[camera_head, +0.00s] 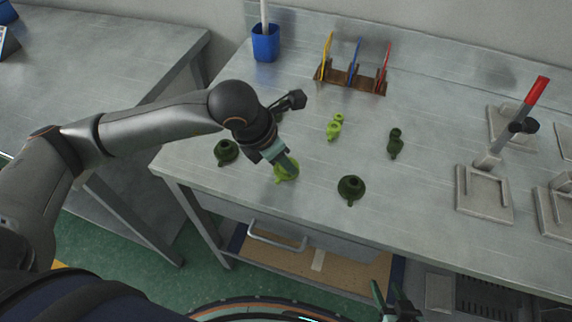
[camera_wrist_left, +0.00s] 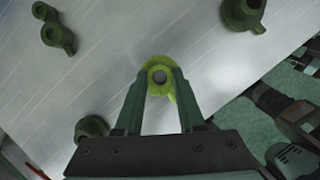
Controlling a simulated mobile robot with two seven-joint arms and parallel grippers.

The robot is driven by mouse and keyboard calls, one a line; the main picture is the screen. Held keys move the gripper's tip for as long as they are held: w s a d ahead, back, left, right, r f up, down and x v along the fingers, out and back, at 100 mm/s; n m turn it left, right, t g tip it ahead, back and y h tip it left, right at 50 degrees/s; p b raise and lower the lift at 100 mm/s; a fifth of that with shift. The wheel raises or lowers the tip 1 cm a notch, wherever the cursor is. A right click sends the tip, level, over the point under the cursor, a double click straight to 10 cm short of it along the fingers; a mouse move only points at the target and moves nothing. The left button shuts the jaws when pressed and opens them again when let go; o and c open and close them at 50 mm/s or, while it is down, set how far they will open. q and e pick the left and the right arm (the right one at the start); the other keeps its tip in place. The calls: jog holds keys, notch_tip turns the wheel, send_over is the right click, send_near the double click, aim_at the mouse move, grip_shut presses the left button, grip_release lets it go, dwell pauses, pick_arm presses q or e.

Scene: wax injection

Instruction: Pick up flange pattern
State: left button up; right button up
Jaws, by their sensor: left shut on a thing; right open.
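A bright yellow-green flange pattern (camera_head: 288,172) is at the front middle of the metal table. My left gripper (camera_head: 284,165) is over it from above. In the left wrist view, the fingers of my left gripper (camera_wrist_left: 160,90) are shut on the sides of the flange pattern (camera_wrist_left: 158,67), with its round hole facing the camera. I cannot tell whether it touches the table. My right gripper (camera_head: 396,298) is at the bottom edge of the head view, in front of the table, open and empty.
Dark green patterns stand left (camera_head: 226,151), right (camera_head: 351,188) and further right (camera_head: 396,142). Another bright green pattern (camera_head: 335,127) lies behind. A blue cup (camera_head: 265,43), a wooden tool rack (camera_head: 352,82) and a red-handled device (camera_head: 511,125) stand farther off. Bare table lies between them.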

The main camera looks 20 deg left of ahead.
aim_at(291, 159)
pick_arm(q)
grip_shut()
jog(key=shift+r, duration=0.1)
jog(key=shift+r, duration=0.25)
notch_tip(291, 159, up, 2)
jog(key=shift+w+r, duration=0.1)
jog(key=shift+r, duration=0.05)
jog(key=s+d+r, duration=0.7)
jog(key=s+r, duration=0.3)
jog(key=s, duration=0.2)
jog(key=shift+s, duration=0.15)
